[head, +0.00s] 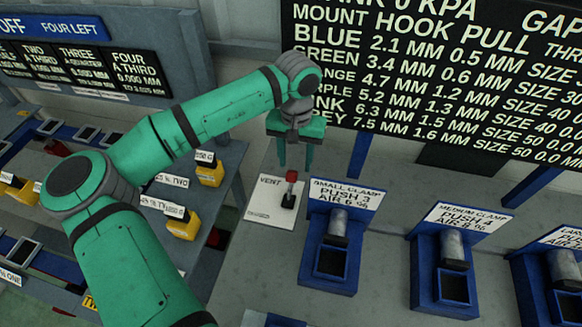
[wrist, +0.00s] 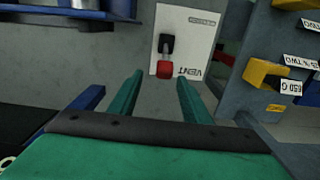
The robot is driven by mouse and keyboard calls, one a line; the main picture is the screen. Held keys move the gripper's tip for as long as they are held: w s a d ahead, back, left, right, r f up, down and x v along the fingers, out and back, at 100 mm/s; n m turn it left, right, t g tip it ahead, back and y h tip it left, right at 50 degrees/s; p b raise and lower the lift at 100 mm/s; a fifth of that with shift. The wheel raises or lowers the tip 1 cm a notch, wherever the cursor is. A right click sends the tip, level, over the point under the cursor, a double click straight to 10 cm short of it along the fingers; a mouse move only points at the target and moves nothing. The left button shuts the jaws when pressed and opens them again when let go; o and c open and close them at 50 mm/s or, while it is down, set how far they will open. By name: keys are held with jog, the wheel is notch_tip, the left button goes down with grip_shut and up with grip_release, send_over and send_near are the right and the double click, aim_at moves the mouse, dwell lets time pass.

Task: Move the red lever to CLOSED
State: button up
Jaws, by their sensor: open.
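A small dark label on the plate (wrist: 205,45) is too small to read.
A blue small clamp station (head: 333,240) stands just right of the plate, with a medium clamp station (head: 448,265) beyond it. Yellow blocks (head: 210,173) with tags sit on the left bench. A large black text board (head: 440,70) rises behind.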

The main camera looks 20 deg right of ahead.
aim_at(291, 172)
jog(key=f, duration=0.1)
jog(key=a+f, duration=0.1)
jog(key=f, duration=0.1)
jog(key=shift+w, duration=0.2)
jog(key=shift+w+f, duration=0.2)
jog(key=shift+f, duration=0.1)
